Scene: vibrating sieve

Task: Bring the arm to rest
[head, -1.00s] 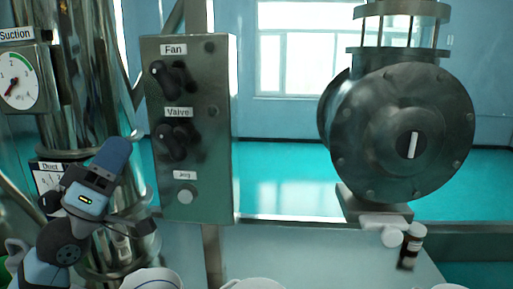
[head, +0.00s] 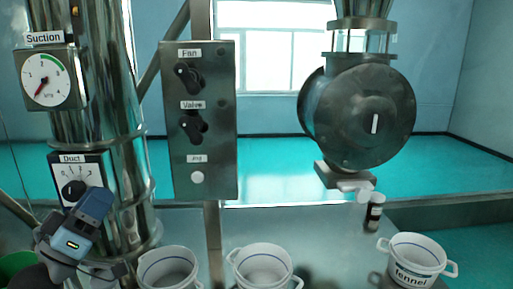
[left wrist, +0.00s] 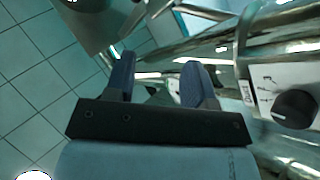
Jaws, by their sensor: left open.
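My left gripper (head: 97,201) is at the lower left in the head view, in front of the steel column and just below the Duct dial (head: 77,186). In the left wrist view its two blue fingers (left wrist: 158,82) are apart with nothing between them. The Duct dial also shows at the right of that view (left wrist: 288,105), off to the side of the fingers. From the head view I cannot tell whether the gripper touches the column. My right gripper is not in view.
A panel (head: 226,130) with Fan and Valve knobs and a button stands right of the column. A Suction gauge (head: 44,82) is at upper left. White pots (head: 262,250), one labelled fennel (head: 414,240), stand along the front.

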